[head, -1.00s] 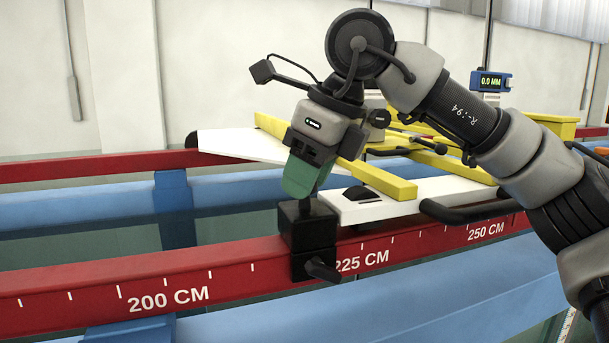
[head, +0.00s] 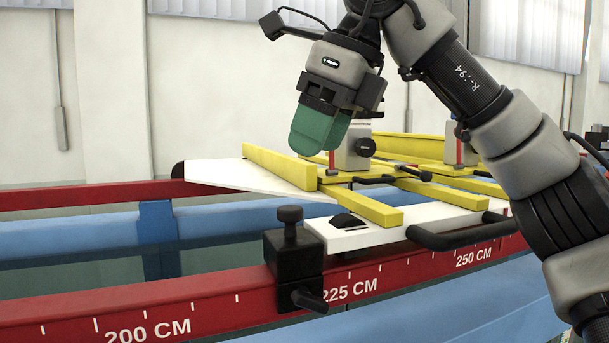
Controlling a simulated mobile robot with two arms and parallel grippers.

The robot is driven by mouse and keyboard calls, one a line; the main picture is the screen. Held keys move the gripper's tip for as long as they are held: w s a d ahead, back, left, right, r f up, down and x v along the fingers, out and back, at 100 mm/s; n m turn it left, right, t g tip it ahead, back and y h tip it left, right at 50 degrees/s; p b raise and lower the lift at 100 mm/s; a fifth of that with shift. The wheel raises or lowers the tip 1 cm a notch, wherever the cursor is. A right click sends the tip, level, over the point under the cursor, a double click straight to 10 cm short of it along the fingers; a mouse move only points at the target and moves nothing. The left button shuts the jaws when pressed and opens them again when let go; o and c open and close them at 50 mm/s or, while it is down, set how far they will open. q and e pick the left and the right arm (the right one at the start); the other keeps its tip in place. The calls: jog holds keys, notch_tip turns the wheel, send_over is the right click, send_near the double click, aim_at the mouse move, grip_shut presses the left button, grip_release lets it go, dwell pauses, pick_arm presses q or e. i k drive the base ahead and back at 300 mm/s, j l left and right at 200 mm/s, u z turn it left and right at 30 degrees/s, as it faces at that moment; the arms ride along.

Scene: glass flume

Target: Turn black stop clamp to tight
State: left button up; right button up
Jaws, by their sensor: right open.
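The black stop clamp (head: 293,256) sits on the red rail (head: 230,296) just left of the 225 CM mark. It is a block with a round knob (head: 290,214) standing on top and a short black handle (head: 309,299) at its lower front. Its right side is close to the white carriage plate; I cannot tell whether they touch. My right gripper (head: 319,133), with green fingers, is above and slightly right of the clamp, clear of the knob. It is open, and nothing shows between its fingers. My left gripper is not in view.
A white and yellow carriage (head: 370,238) spans the rails right of the clamp, with a black bar handle (head: 458,236) at its front. A grey box with a black knob (head: 354,150) stands on it behind my gripper. The rail left of the clamp is clear.

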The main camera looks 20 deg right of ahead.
aim_at(302, 298)
jog(key=k, duration=1.5)
